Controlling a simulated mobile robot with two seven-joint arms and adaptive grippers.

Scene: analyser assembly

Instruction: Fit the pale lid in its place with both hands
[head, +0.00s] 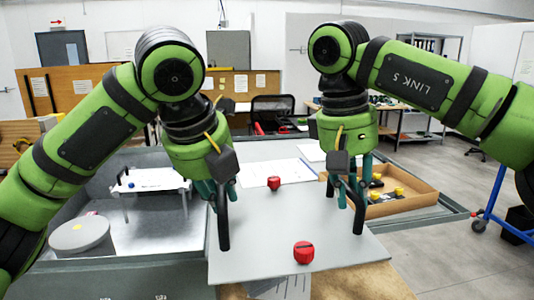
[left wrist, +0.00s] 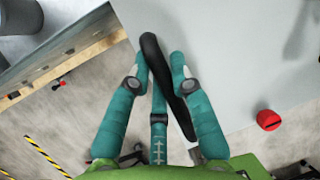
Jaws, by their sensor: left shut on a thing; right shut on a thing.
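The pale lid (head: 285,219) is a flat light-grey panel in the middle of the head view, with two upright black handles. My left gripper (head: 214,196) is shut on the left handle (head: 223,228). My right gripper (head: 346,192) is shut on the right handle (head: 358,212). In the left wrist view, the fingers of my left gripper (left wrist: 160,80) close on the black handle (left wrist: 172,85), with the lid (left wrist: 225,60) to the right. A red knob (head: 304,252) is at the lid's near edge, and another red knob (head: 273,183) is near its far edge. What lies under the lid is hidden.
On the left is an open grey metal bay with a round grey canister (head: 82,238) and a white plate with a blue knob (head: 131,185). Paper sheets (head: 252,173) lie behind the lid.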

